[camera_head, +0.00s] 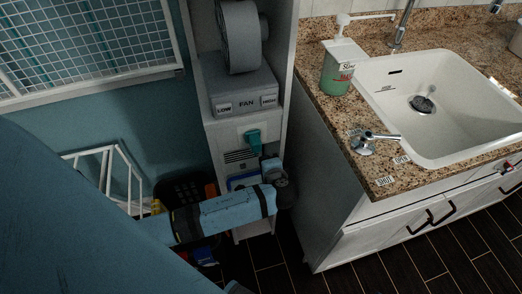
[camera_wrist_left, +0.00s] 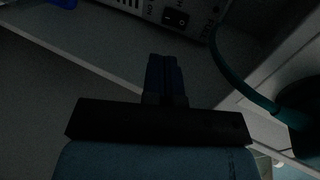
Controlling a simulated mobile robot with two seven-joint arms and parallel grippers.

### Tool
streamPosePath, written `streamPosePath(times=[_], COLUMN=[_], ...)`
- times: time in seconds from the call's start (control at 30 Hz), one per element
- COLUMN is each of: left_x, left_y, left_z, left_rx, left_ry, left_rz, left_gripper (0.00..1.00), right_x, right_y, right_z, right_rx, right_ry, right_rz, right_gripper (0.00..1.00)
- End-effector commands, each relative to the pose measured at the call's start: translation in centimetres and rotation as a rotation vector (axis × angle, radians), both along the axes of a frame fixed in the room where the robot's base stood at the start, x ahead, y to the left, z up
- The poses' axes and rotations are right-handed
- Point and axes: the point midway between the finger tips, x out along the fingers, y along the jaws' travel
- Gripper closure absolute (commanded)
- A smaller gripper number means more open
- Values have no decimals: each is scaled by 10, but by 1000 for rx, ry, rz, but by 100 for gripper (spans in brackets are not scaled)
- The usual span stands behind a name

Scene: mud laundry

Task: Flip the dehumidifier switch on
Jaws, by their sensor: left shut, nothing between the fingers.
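The dehumidifier (camera_head: 238,157) is a pale box with a vented front, low on the narrow shelf unit. In the left wrist view its vented panel (camera_wrist_left: 144,10) is at the top edge, with a small black rocker switch (camera_wrist_left: 176,18) carrying white marks. I cannot tell which way the rocker is set. My left gripper (camera_wrist_left: 165,58) is shut and empty, its dark fingers pointing up towards the switch, with a gap between. In the head view my left arm crosses in front of the lower shelf and hides part of it. My right gripper is not in view.
A teal cord (camera_wrist_left: 238,73) curves close by on the right of the gripper. Above the dehumidifier stands a grey fan box (camera_head: 244,93) with LOW and HIGH labels. A sink counter (camera_head: 372,178) stands right of the shelf. A dark basket (camera_head: 184,188) is behind my arm.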

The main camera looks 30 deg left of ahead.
Motion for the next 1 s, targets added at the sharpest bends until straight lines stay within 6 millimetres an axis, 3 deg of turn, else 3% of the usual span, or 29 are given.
streamPosePath(times=[0.4, 0.53, 0.73, 1.0], left_x=[51, 65, 77, 79], left_y=[60, 77, 91, 93], left_z=[-35, -38, -40, -40], left_rx=[4, 2, 1, 0], left_ry=[0, -2, 0, 0], left_rz=[2, 2, 1, 1], left_gripper=[100, 100, 100, 100], right_x=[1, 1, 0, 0], right_y=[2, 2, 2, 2], right_z=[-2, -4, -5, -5], right_rx=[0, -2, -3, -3], right_ry=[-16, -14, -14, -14], right_rz=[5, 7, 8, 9], right_gripper=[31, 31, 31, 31])
